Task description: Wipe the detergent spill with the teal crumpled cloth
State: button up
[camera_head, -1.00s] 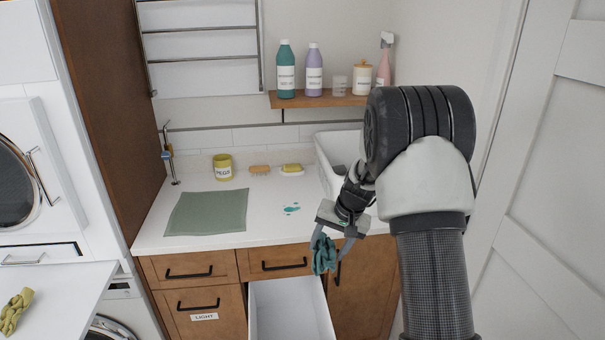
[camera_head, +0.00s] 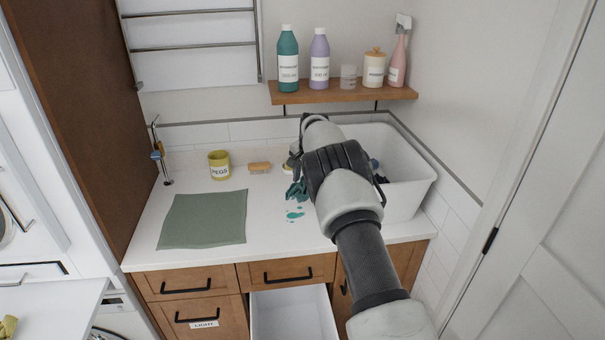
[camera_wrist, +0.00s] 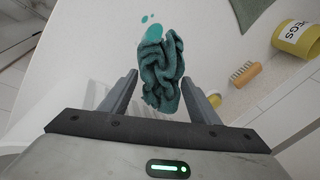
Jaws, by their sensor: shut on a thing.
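The teal crumpled cloth (camera_head: 297,190) is over the white counter, just behind the detergent spill in the head view. My gripper (camera_wrist: 160,78) is shut on the cloth, which also fills the space between its fingers in the wrist view (camera_wrist: 160,68). The detergent spill (camera_head: 294,215) is a few teal blotches on the counter. It also shows in the wrist view (camera_wrist: 152,31), right at the cloth's far end and partly covered by it. I cannot tell whether the cloth touches the counter. My arm hides most of the gripper in the head view.
A green mat (camera_head: 203,220) lies left of the spill. A yellow pegs pot (camera_head: 219,166) and a brush (camera_head: 259,168) stand behind. A white basin (camera_head: 407,200) is at right, partly behind my arm. A shelf (camera_head: 345,93) holds bottles. An open drawer (camera_head: 290,318) juts out below.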

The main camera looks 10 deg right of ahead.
jog(key=shift+w, duration=0.15)
jog(key=shift+s+f+b, duration=0.2)
jog(key=shift+f+b, duration=0.4)
jog(key=shift+f, duration=0.35)
jog(key=shift+f+b, duration=0.75)
jog(key=shift+f, duration=1.15)
jog(key=shift+f+b, duration=0.7)
jog(key=shift+f, duration=0.25)
jog(key=shift+a+r, duration=0.1)
jog(key=shift+a, duration=1.75)
jog(key=shift+a+f+b, duration=0.15)
jog(key=shift+a+b, duration=0.25)
jog(key=shift+a, duration=0.5)
jog(key=shift+a+f+b, duration=0.1)
jog(key=shift+a+b, duration=0.25)
jog(key=shift+a, duration=0.55)
jog(key=shift+d, duration=0.1)
